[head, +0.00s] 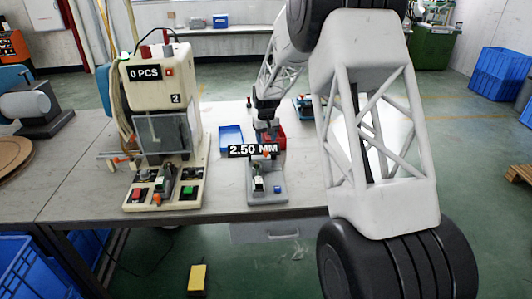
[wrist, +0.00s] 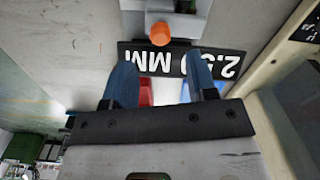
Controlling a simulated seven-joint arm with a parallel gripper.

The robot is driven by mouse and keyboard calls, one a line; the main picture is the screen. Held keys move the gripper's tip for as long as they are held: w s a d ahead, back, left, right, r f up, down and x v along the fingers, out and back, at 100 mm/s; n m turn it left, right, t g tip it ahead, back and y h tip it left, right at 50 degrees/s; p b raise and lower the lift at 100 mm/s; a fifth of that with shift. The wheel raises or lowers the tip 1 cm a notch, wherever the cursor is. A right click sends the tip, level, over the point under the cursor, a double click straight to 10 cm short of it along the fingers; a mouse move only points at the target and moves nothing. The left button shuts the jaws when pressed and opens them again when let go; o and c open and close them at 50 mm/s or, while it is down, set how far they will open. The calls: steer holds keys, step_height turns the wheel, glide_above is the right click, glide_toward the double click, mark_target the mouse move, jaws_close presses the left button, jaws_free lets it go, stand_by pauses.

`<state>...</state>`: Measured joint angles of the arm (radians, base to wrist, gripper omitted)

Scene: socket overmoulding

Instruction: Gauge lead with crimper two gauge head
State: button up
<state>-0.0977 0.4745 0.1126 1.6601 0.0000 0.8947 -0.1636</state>
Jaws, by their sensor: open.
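The gauge head (head: 267,195) is a small grey stand near the table's front edge, under a black "2.50 MM" label (head: 253,151). In the wrist view, an orange knob (wrist: 159,34) on a grey fixture shows beyond the label. Crimper two (head: 160,120) is the cream machine marked "2" and "0 PCS", left of the gauge. My gripper (head: 268,128) is behind the gauge, over the trays. In the wrist view, its two blue fingers (wrist: 160,78) are apart with nothing seen held between them. I cannot make out the lead.
A blue tray (head: 231,136) and a red tray (head: 278,142) lie behind the gauge, the red one partly hidden by my gripper. A grey device with a white roll (head: 27,106) stands at the far left. Bare table (head: 225,185) lies between crimper and gauge.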

mark_target(266, 151)
steer(key=shift+f, duration=3.5)
steer(key=shift+d, duration=0.1)
jaws_close()
